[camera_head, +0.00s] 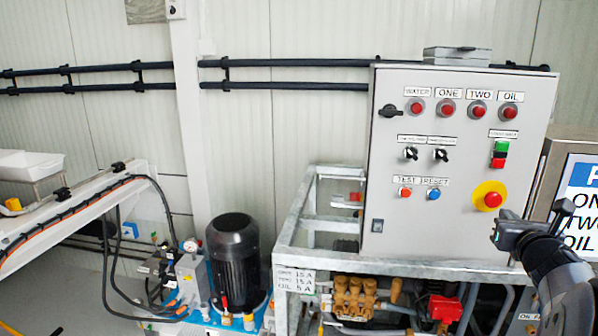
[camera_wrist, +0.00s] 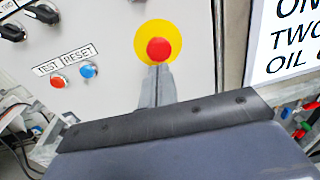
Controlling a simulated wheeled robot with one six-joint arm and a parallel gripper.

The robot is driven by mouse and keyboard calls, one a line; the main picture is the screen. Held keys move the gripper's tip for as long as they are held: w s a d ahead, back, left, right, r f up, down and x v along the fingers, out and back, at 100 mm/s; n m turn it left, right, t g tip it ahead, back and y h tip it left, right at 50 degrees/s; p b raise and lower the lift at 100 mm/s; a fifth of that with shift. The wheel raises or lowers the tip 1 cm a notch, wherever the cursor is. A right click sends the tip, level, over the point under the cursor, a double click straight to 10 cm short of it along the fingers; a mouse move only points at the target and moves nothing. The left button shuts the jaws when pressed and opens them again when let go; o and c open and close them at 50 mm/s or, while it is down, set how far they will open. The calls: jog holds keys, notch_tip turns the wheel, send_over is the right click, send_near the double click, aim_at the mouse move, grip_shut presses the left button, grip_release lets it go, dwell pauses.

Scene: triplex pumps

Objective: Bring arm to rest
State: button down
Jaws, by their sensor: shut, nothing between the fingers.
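My gripper (camera_head: 562,207) is at the right of the head view, in front of the lower right part of the grey control panel (camera_head: 400,215). In the wrist view my gripper (camera_wrist: 158,70) has its fingers together and empty, their tips overlapping the lower edge of the red emergency button (camera_wrist: 158,50) on its yellow disc. I cannot tell whether the tips touch it. The red button also shows in the head view (camera_head: 492,199), clear of the gripper. My arm (camera_head: 560,270) reaches in from the lower right corner.
A sign (camera_head: 582,205) with text stands right of the panel. A galvanized frame (camera_head: 290,240) with brass pump parts (camera_head: 354,297) is below the panel. A black motor (camera_head: 233,255) and a sloping white beam (camera_head: 70,215) are to the left.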

jog(key=shift+s, duration=0.3)
jog(key=shift+b+v, duration=0.35)
jog(key=shift+v, duration=1.35)
jog(key=shift+a, duration=0.1)
jog(key=shift+w, duration=0.15)
